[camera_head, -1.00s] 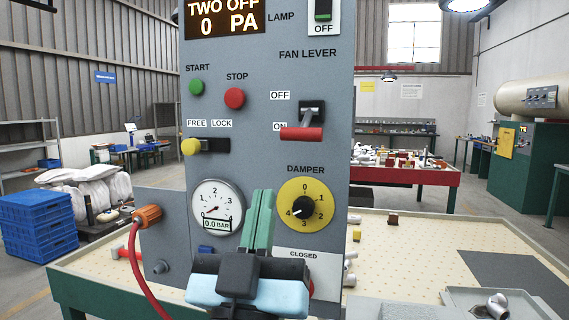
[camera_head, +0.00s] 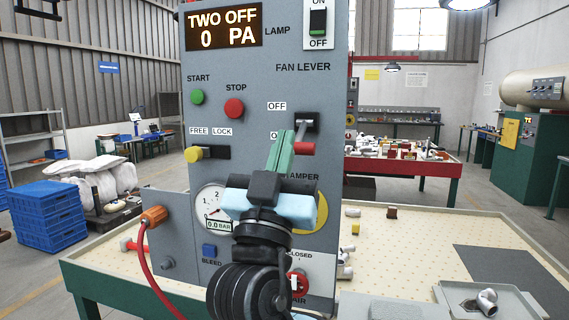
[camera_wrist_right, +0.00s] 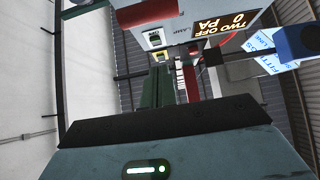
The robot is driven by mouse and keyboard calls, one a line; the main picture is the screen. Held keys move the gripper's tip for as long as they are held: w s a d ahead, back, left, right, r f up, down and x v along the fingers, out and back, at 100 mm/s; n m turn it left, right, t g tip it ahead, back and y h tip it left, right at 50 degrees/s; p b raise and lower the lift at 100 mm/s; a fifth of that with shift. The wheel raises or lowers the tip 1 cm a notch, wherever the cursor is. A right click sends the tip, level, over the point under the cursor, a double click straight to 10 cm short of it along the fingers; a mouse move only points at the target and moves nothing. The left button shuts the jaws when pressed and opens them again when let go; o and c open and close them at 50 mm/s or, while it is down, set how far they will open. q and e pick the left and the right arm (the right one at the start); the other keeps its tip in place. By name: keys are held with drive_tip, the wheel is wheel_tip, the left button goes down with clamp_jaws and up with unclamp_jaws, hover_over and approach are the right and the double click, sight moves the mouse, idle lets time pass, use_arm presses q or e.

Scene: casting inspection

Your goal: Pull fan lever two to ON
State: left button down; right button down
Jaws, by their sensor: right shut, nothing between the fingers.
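The grey control panel (camera_head: 262,100) has a fan lever with a red handle (camera_head: 306,148) on a grey arm below a black pivot. The handle hangs low, level with the ON label, which is partly covered. The display (camera_head: 224,25) reads TWO OFF and 0 PA. My right gripper (camera_head: 284,138) is shut and empty, its green fingers pointing up, overlapping the handle's left part. I cannot tell whether they touch it. In the right wrist view the shut fingers (camera_wrist_right: 165,88) point toward the panel, and a red bar, probably the handle (camera_wrist_right: 145,14), is at the top. My left gripper is not in view.
The damper dial (camera_head: 318,215) and pressure gauge (camera_head: 210,200) are partly behind my gripper. The yellow knob (camera_head: 192,154) and red stop button (camera_head: 234,108) stick out to the left. A red hose (camera_head: 146,265) hangs at lower left.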

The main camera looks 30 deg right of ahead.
sight(300, 136)
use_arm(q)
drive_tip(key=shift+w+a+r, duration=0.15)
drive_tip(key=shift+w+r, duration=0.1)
use_arm(e)
drive_tip(key=shift+w+d+f, duration=0.5)
drive_tip(key=shift+w+d, duration=0.15)
drive_tip(key=shift+d, duration=0.05)
drive_tip(key=shift+w+d+f, duration=0.5)
drive_tip(key=shift+w+d, duration=0.1)
drive_tip(key=shift+d, duration=0.1)
